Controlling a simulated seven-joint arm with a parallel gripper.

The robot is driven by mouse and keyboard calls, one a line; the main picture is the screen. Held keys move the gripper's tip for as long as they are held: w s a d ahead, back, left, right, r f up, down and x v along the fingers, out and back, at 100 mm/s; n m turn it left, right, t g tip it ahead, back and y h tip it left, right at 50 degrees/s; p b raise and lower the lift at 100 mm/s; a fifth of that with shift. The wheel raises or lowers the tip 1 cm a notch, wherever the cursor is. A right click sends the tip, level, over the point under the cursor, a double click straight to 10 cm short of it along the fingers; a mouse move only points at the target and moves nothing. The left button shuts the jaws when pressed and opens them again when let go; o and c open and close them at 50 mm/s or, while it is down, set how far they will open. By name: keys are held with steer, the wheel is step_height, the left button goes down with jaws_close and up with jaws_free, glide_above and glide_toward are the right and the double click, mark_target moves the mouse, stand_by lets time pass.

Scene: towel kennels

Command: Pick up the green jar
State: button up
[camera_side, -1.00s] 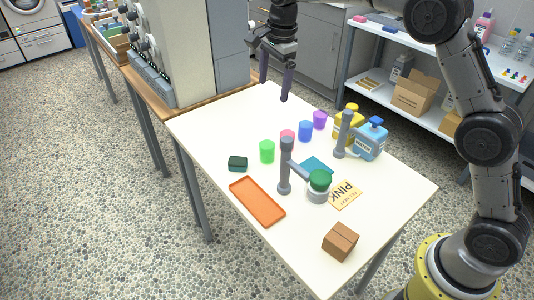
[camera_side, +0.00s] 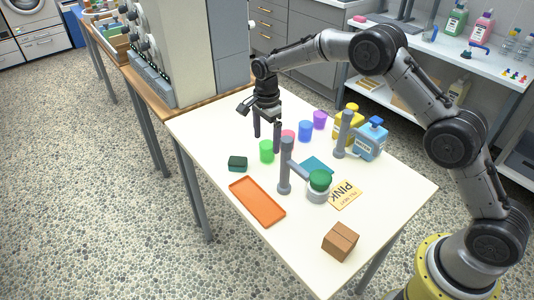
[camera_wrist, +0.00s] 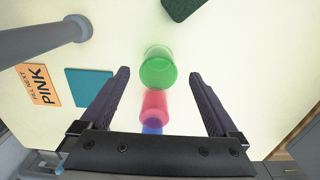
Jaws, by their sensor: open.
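The green jar (camera_side: 267,152) is a small translucent bright green cup standing upright on the white table. In the wrist view the green jar (camera_wrist: 158,67) lies at and just beyond the line between the fingertips. My gripper (camera_side: 267,143) is open, pointing down, with its fingers low over the table just behind the green jar. In the wrist view nothing is held between the fingers of my gripper (camera_wrist: 158,76). A pink jar (camera_wrist: 154,107) shows between the fingers, close to the green one; one finger partly hides it in the side view.
A blue jar (camera_side: 306,131) and a purple jar (camera_side: 320,120) continue the row. A dark green block (camera_side: 238,163) and an orange tray (camera_side: 257,202) lie nearby. Grey posts (camera_side: 285,165) stand right of the jar. Yellow and blue bottles (camera_side: 370,140) and a brown box (camera_side: 340,241) are farther right.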

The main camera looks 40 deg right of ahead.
mark_target(267, 151)
step_height(267, 151, down, 5)
steer(key=shift+s+f, duration=0.1)
stand_by(0.3)
steer(key=c, duration=1.4)
